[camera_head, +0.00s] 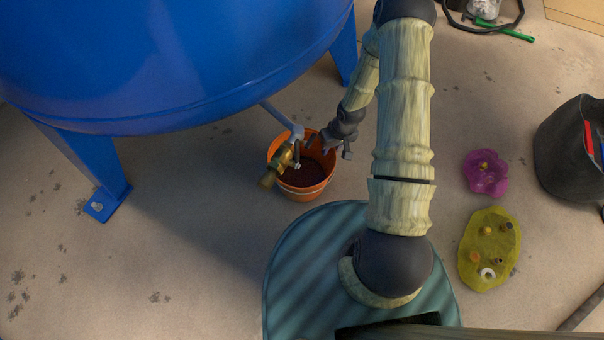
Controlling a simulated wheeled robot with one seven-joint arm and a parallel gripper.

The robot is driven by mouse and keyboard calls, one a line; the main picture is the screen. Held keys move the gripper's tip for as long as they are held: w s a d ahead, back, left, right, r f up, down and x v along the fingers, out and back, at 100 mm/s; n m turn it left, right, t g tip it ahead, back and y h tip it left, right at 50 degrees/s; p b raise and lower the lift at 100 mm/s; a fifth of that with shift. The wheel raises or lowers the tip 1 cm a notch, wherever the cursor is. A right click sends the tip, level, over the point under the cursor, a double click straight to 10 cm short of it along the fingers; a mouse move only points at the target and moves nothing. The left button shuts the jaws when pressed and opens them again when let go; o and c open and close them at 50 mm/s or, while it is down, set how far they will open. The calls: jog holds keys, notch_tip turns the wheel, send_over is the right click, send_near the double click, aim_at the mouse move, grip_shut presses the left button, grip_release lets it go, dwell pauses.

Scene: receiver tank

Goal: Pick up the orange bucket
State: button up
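The orange bucket (304,190) stands upright on the floor under the right edge of the blue tank, just beyond my base. Dark reddish contents show inside it. A brass valve (284,160) on a grey pipe from the tank hangs over the bucket's left side and hides part of its rim. My gripper (328,148) is at the bucket's upper right rim, with its dark fingers over or near the rim. I cannot tell whether it touches the bucket. The fingers are small and dark here, so their opening is unclear.
The blue tank (190,60) fills the upper left, with blue legs (92,175) on the floor. At right are a magenta dish (486,180), a yellow mat (475,262) with small parts, and a black bag (565,150). Floor left of the bucket is clear.

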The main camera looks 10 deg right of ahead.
dwell(0.6)
jog(key=shift+w+a, duration=0.1)
grip_shut()
dwell(1.1)
